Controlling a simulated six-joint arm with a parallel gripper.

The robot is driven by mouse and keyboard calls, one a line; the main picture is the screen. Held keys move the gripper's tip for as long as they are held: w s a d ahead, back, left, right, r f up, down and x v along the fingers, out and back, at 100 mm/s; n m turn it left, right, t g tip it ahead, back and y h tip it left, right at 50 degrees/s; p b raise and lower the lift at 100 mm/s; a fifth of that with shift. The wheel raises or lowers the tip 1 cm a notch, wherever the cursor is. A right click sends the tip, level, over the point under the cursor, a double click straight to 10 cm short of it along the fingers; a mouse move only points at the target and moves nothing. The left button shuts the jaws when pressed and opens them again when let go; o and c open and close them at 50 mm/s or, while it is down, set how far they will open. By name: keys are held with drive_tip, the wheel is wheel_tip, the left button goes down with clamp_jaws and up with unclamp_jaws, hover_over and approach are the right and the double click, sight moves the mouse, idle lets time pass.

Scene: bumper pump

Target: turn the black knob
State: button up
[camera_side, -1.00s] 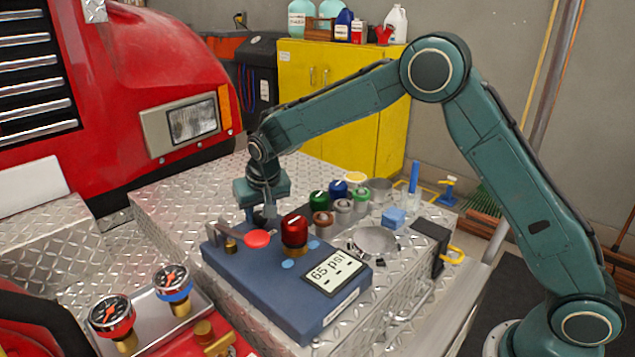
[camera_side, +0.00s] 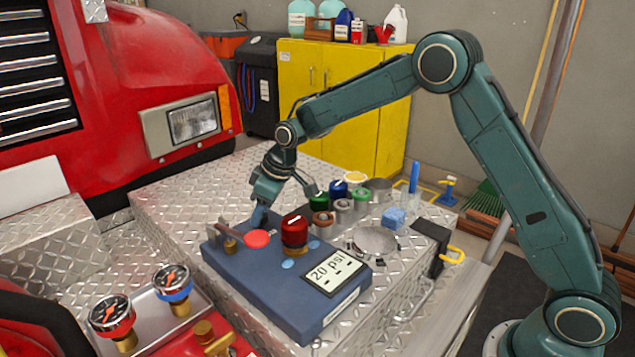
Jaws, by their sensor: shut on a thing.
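A blue control box (camera_side: 262,288) sits on the metal deck. Its display (camera_side: 332,272) reads 20 psi. My gripper (camera_side: 261,214) is tilted, with its fingers down at the back of the box, behind the red-tipped lever (camera_side: 256,239). It is shut on the black knob there. The knob itself is almost wholly hidden by the fingers and the lever, so I cannot tell its angle. A red knob (camera_side: 294,232) with a white mark stands upright on the box to the right of my gripper.
Several spare knobs, including green (camera_side: 318,201) and blue (camera_side: 338,189) ones, stand close behind the box. Two gauges (camera_side: 111,315) are at front left. The deck left of the box is clear.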

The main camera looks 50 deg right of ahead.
drive_tip(key=shift+n, duration=0.4)
drive_tip(key=o, duration=1)
drive_tip(key=shift+r, duration=0.1)
drive_tip(key=v, duration=1.3)
drive_tip(key=shift+d+r, duration=0.25)
drive_tip(key=shift+r, duration=0.05)
